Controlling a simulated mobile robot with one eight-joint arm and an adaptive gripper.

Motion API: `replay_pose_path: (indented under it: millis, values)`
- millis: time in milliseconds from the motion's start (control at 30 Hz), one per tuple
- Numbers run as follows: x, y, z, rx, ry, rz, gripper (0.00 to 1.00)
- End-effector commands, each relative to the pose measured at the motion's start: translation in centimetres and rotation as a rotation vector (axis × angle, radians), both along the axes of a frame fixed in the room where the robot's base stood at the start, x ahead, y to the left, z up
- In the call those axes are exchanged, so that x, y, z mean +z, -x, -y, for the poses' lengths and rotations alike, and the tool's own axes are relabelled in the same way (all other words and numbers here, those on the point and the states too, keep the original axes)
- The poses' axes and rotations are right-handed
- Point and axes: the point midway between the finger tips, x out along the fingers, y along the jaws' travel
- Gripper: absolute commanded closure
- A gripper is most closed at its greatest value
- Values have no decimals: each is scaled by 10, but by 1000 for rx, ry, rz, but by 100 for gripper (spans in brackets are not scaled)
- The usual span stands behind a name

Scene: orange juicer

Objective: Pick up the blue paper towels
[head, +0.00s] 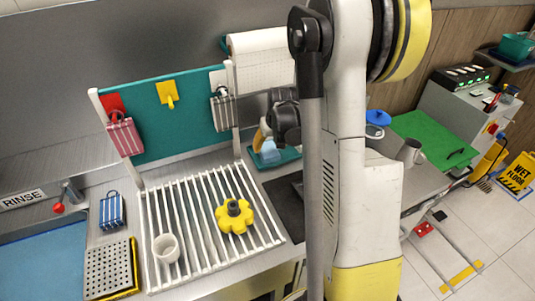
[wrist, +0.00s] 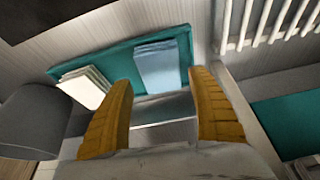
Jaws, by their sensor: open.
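The blue paper towels (wrist: 160,62) are a light-blue stack standing on a teal tray (wrist: 120,60) in the wrist view. A cream-white stack (wrist: 84,88) is to their left on the same tray. My gripper (wrist: 163,80) is open, with its two yellow ribbed fingers to the left and right of the blue stack in the picture. Nothing is held between them. I cannot tell how far the fingertips are from the stack. In the head view the blue towels (head: 268,152) show low beside my arm, and my arm hides part of that area.
A white drying rack (head: 190,255) holds a white cup (head: 166,248) and a yellow knob-shaped part (head: 234,214). A teal board with hanging cloths stands behind it. A paper roll (head: 262,60) hangs above the tray. A grey rounded object (wrist: 38,118) is at the wrist view's left.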

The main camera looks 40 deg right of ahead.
Motion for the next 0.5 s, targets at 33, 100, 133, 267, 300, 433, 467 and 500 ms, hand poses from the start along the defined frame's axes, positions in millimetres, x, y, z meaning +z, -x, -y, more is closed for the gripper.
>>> replay_pose_path:
  millis: [33,100,133,267,300,433,467,500]
  values:
    - [-6,-2,0,0,0,0,32]
    - [-16,-5,1,1,0,0,32]
    - [-21,-7,2,1,0,0,32]
    - [-40,-14,4,1,0,0,32]
    - [-43,-16,4,1,0,0,32]
    - [-46,-17,5,1,0,0,32]
    - [-45,-17,5,1,0,0,32]
    - [-45,-17,5,0,0,0,32]
